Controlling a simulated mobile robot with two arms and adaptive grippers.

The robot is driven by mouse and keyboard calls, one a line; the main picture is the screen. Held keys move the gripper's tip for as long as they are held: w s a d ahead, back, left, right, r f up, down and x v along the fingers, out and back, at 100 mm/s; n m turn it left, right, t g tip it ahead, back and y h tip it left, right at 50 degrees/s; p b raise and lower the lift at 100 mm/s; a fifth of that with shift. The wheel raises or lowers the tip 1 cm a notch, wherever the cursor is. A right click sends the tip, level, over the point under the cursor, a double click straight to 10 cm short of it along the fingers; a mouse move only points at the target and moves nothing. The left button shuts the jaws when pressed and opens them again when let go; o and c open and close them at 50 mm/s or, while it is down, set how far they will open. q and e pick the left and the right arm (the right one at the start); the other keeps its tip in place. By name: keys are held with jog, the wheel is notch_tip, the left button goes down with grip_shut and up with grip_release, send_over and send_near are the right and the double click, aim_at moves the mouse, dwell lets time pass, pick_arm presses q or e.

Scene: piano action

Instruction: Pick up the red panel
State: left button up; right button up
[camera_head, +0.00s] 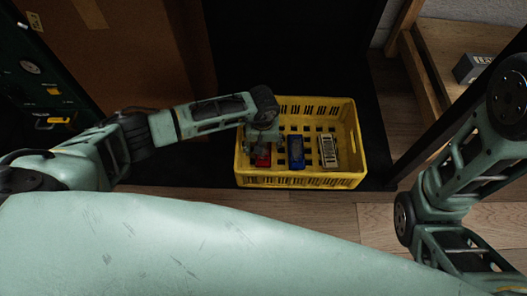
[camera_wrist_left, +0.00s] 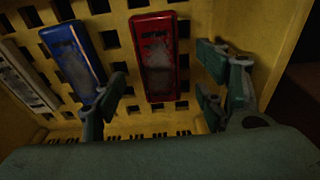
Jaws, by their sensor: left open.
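The red panel (camera_head: 263,159) lies in the left part of the yellow crate, partly hidden under my left gripper (camera_head: 262,143) in the head view. In the left wrist view the red panel (camera_wrist_left: 157,60) lies flat on the crate's slotted floor. My left gripper (camera_wrist_left: 163,90) is open above it, with one finger on each side of the panel and nothing held. I cannot tell whether the fingers touch it. My right arm shows at the right of the head view, but its gripper is out of view.
The yellow crate (camera_head: 300,181) stands on the floor. A blue panel (camera_head: 296,151) and a pale panel (camera_head: 328,151) lie to the right of the red one. The crate walls surround my left gripper closely. A cardboard box (camera_head: 130,50) stands behind my left arm.

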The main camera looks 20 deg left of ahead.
pick_arm(q)
jog(key=f, duration=0.1)
jog(key=f+b, duration=0.1)
jog(key=f, duration=0.1)
jog(key=shift+w+f+b, duration=0.15)
jog(key=shift+w+b, duration=0.1)
jog(key=shift+b, duration=0.1)
jog(key=shift+c, duration=0.6)
jog(key=c, duration=1.3)
